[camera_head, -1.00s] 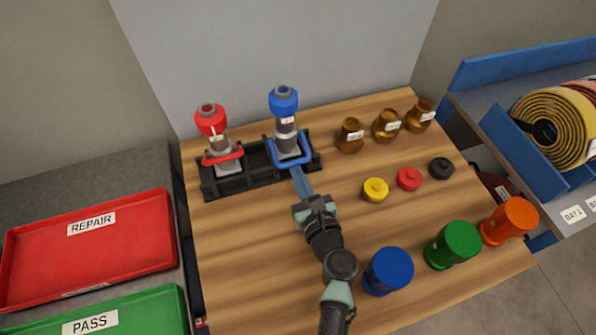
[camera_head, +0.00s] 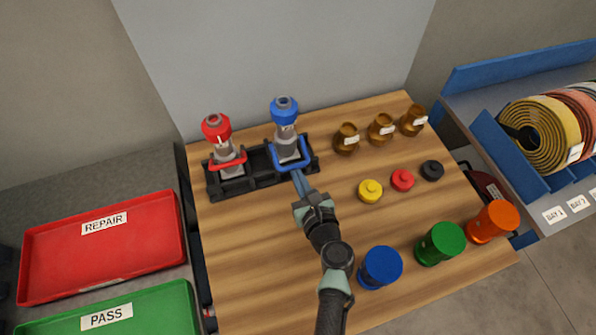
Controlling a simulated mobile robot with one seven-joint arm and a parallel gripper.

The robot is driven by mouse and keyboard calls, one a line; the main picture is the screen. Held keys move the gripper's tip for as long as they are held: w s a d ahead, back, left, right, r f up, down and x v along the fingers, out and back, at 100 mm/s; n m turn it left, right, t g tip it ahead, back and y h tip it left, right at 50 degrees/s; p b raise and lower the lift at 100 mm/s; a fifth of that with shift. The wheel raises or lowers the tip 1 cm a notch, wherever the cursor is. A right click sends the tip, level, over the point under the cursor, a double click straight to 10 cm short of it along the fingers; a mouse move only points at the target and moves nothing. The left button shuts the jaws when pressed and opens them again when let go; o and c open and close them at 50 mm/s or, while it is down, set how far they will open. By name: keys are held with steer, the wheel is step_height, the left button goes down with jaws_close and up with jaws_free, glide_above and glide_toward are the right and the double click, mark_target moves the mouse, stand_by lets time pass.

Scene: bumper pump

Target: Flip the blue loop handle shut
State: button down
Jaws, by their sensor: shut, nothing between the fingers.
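The blue loop handle (camera_head: 291,165) hangs low around the front of the blue-topped nozzle (camera_head: 284,110), which stands upright in the right part of a black rack (camera_head: 254,181). My gripper (camera_head: 298,178) is shut and empty. Its narrow blue fingertips are at the front of the loop, from below in the picture. They seem to touch it or lie just under it, but I cannot tell which. The red-topped nozzle (camera_head: 216,127) with its red loop handle (camera_head: 228,163) stands in the left part of the rack.
Several brass fittings (camera_head: 346,138) stand at the back right of the wooden table (camera_head: 250,245). Blue (camera_head: 380,267), green (camera_head: 440,243) and orange (camera_head: 492,221) cylinders line the front right. REPAIR (camera_head: 60,270) and PASS (camera_head: 150,312) trays are left.

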mark_target(298, 164)
steer(key=shift+r+p, duration=0.35)
steer(key=shift+p, duration=0.2)
steer(key=r+g+p, duration=0.1)
steer(key=p, duration=0.3)
steer(key=shift+s+r+h, duration=0.1)
steer(key=shift+r+h, duration=0.2)
steer(key=shift+r+p, duration=0.3)
steer(key=shift+p, duration=0.85)
step_height(298, 164, up, 3)
steer(key=p, duration=0.4)
steer(key=shift+r, duration=0.1)
